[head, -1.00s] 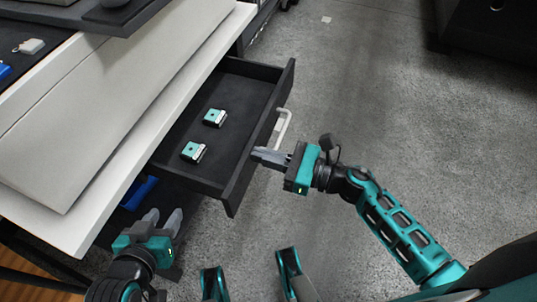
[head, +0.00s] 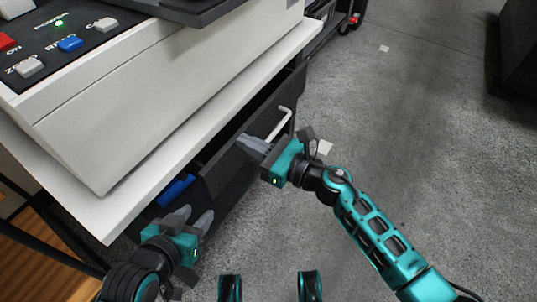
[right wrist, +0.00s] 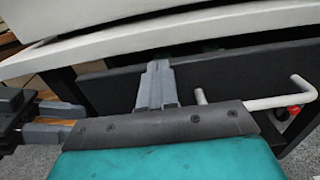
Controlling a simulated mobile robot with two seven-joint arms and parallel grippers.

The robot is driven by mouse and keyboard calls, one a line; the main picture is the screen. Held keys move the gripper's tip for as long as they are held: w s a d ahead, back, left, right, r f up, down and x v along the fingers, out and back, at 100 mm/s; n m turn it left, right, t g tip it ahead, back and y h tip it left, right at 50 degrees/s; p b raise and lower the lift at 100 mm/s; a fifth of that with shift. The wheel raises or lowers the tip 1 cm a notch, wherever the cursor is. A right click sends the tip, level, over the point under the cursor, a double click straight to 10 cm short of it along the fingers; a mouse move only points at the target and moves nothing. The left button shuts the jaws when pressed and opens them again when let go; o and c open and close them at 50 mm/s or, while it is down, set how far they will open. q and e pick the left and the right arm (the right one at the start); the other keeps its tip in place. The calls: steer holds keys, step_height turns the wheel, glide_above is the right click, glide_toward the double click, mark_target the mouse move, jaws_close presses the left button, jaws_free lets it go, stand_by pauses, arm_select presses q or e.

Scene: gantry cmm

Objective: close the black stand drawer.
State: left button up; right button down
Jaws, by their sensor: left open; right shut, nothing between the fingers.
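The black stand drawer (head: 228,170) sits under the white top. Most of it is now beneath that top, and its inside barely shows. Its white bar handle (head: 272,122) is on the front, and it also shows in the right wrist view (right wrist: 265,101). My right gripper (head: 252,143) is shut and empty, its fingertips at the drawer front beside the handle. In the right wrist view its fingers (right wrist: 157,85) point at the dark drawer front (right wrist: 215,77) and look in contact. My left gripper (head: 192,220) is open and empty, lower left of the drawer.
A white machine (head: 160,105) with a button panel (head: 60,45) stands on the white stand top (head: 120,215). A blue thing (head: 175,190) shows beneath the top, left of the drawer.

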steer(key=shift+x, duration=1.25)
steer(key=shift+d, duration=0.1)
